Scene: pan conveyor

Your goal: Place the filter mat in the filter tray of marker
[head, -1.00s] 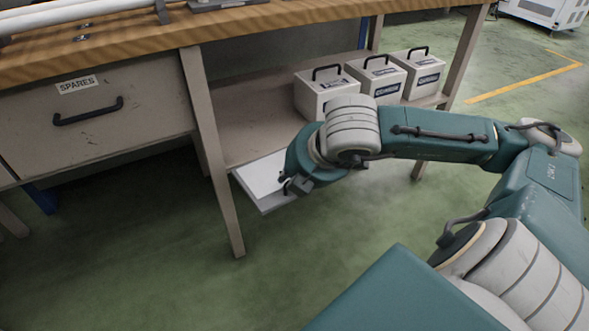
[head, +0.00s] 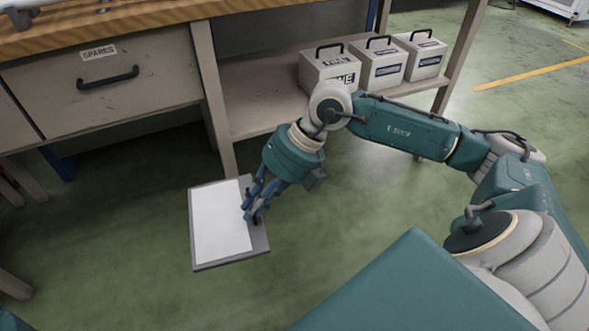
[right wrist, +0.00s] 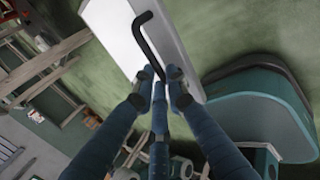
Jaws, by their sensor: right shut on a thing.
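The filter mat, a flat white panel (head: 222,228) with a grey border, hangs above the green floor, left of centre in the head view. My right gripper (head: 252,208) is at its right edge. In the right wrist view the fingers (right wrist: 160,82) are closed around the black bar handle (right wrist: 150,42) on the panel (right wrist: 112,28). The panel's underside is hidden. My left gripper is not in view. I cannot make out a filter tray or a marker label in these frames.
A wooden-topped bench (head: 130,22) with a SPARES drawer (head: 110,80) stands behind. Its lower shelf (head: 262,100) bears three pale handled boxes (head: 328,69). A bench leg (head: 213,105) is close behind the panel. The floor in front is clear.

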